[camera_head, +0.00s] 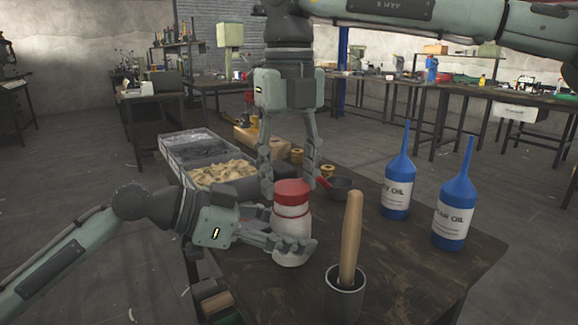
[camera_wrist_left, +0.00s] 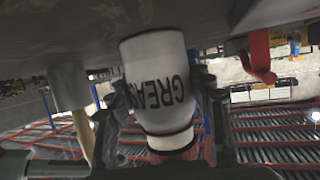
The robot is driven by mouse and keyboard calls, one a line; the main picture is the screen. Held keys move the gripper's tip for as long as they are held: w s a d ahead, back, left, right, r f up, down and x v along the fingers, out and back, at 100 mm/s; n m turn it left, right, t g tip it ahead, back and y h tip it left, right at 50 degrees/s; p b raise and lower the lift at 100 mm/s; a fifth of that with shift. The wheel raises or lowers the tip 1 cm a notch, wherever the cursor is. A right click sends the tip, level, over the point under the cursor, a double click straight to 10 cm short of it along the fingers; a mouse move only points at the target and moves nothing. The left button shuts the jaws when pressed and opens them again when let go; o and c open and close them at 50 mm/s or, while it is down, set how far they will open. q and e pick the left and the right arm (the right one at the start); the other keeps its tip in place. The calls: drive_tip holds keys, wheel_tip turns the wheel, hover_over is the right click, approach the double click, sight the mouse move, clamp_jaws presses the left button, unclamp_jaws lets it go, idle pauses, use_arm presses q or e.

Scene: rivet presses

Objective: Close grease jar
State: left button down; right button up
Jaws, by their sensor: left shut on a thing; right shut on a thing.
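The white grease jar (camera_head: 291,228) stands upright near the left edge of the dark table. Its label reads upside down in the left wrist view (camera_wrist_left: 155,75). My left gripper (camera_head: 291,244) is shut around the jar's body, with one finger on each side in the left wrist view (camera_wrist_left: 157,100). The red lid (camera_head: 292,190) is at the jar's top, above a thin red band. My right gripper (camera_head: 288,184) points straight down from above, with its fingers on both sides of the lid, shut on it. I cannot tell whether the lid is fully seated.
A metal cup (camera_head: 344,301) with a wooden-handled tool (camera_head: 350,240) stands in front of the jar. Two blue oil bottles (camera_head: 397,185) (camera_head: 451,215) stand to the right.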

drive_tip(key=shift+f, duration=0.6)
idle(0.6)
drive_tip(key=m, duration=0.5)
drive_tip(key=shift+d+m, duration=0.15)
drive_tip(key=shift+m, duration=0.15)
drive_tip(key=m, duration=0.7)
drive_tip(key=shift+d+m, duration=0.2)
drive_tip(key=shift+m, duration=0.1)
drive_tip(key=m, duration=0.4)
drive_tip(key=shift+s+d+m, duration=0.1)
drive_tip(key=shift+s+m, duration=0.05)
drive_tip(key=shift+m, duration=0.15)
drive_tip(key=m, duration=0.2)
drive_tip(key=shift+m, duration=0.3)
drive_tip(key=m, duration=0.5)
drive_tip(key=shift+s+m, duration=0.25)
drive_tip(key=shift+m, duration=0.05)
drive_tip(key=o, duration=0.7)
